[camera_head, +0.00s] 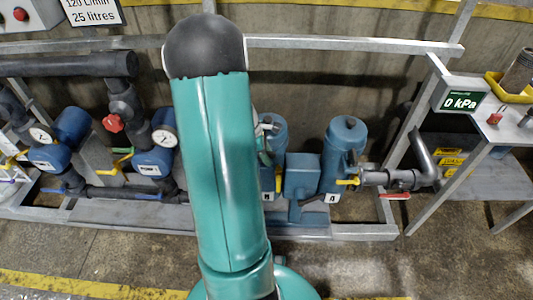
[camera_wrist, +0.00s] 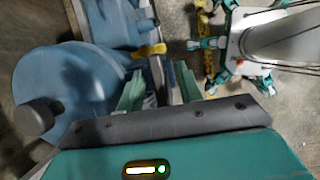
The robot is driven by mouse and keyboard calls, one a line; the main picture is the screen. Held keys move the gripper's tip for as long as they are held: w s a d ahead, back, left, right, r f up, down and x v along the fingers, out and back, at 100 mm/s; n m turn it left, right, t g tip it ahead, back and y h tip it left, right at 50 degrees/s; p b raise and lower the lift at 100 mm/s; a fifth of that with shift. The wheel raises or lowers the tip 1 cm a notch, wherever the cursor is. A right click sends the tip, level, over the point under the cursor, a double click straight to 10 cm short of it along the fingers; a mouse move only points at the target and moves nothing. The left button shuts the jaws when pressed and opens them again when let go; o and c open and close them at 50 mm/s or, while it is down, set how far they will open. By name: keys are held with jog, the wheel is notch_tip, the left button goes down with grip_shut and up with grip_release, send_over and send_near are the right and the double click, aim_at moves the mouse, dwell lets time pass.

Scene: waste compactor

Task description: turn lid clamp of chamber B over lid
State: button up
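Chamber B (camera_head: 276,132) is a blue upright cylinder in the head view, mostly hidden behind my teal arm. A small silvery fitting, perhaps its lid clamp (camera_head: 266,126), shows at its upper left beside the arm. In the wrist view a round blue lid (camera_wrist: 75,90) with a dark knob (camera_wrist: 36,117) fills the left; it appears to be chamber B's. My gripper (camera_wrist: 159,86) has its two teal fingers apart, to the right of this lid. Narrow grey and blue parts show between the fingers; I cannot tell whether the fingers touch them. The clamp's exact angle is hidden.
Chamber A (camera_head: 343,150) stands close to the right of chamber B, with a blue block (camera_head: 301,176) between them. Yellow-handled valves (camera_head: 347,182) and a red lever (camera_head: 394,196) sit low. Pumps with gauges (camera_head: 163,138) stand left. Metal frame rails (camera_head: 350,45) run behind.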

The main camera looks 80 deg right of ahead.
grip_shut()
jog(key=shift+m, duration=0.5)
jog(key=m+y, duration=0.1)
jog(key=m, duration=0.2)
jog(key=shift+m+y, duration=0.4)
jog(key=m+y, duration=0.1)
jog(key=m, duration=0.3)
jog(key=shift+y, duration=0.4)
jog(key=m, duration=0.2)
jog(key=m+t+y, duration=0.1)
jog(key=m, duration=0.1)
jog(key=shift+m+t, duration=0.3)
jog(key=shift+m, duration=0.1)
jog(key=shift+m+t+y, duration=0.3)
jog(key=shift+m+t, duration=0.4)
jog(key=shift+m, duration=1.2)
